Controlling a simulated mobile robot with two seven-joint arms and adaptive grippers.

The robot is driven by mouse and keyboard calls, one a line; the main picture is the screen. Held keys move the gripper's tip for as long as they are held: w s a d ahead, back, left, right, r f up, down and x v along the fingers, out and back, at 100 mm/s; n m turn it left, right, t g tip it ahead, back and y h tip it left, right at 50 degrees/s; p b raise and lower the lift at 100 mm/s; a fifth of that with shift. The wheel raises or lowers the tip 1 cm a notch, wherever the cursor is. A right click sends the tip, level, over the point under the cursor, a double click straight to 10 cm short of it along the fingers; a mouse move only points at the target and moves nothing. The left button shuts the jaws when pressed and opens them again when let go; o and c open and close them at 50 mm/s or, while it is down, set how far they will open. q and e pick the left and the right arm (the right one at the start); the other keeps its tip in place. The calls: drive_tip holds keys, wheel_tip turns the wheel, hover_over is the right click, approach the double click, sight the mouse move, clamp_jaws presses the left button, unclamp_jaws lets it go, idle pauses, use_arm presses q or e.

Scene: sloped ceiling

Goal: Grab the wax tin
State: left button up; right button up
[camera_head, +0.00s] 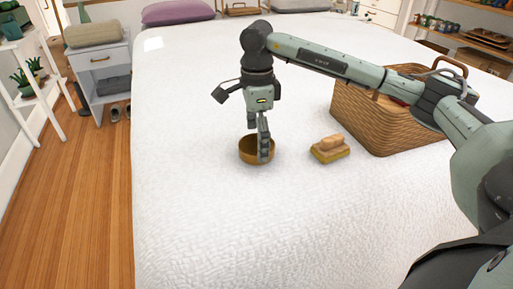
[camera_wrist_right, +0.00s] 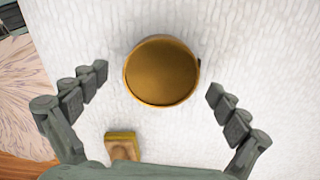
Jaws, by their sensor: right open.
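The wax tin, a round shallow gold-brown tin (camera_head: 250,153), sits on the white bedspread in the head view. In the right wrist view the tin (camera_wrist_right: 161,71) shows from above, ahead of and between the spread fingers. My right gripper (camera_head: 264,140) hangs over the tin, pointing down, with a finger in front of it in the head view. In the wrist view the right gripper (camera_wrist_right: 158,88) is open with nothing between its pads. Contact with the tin cannot be told. My left gripper is in neither view.
A yellowish block with a tan top (camera_head: 329,150) lies right of the tin; part of it (camera_wrist_right: 122,146) shows in the wrist view. A wicker basket (camera_head: 378,122) stands behind it, under my right arm. The bed (camera_head: 200,215) is clear in front and left.

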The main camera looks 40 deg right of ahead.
drive_tip(key=shift+f, duration=0.6)
drive_tip(key=shift+w, duration=0.1)
drive_tip(key=c, duration=1.5)
drive_tip(key=shift+o, duration=0.2)
drive_tip(key=shift+r, duration=0.1)
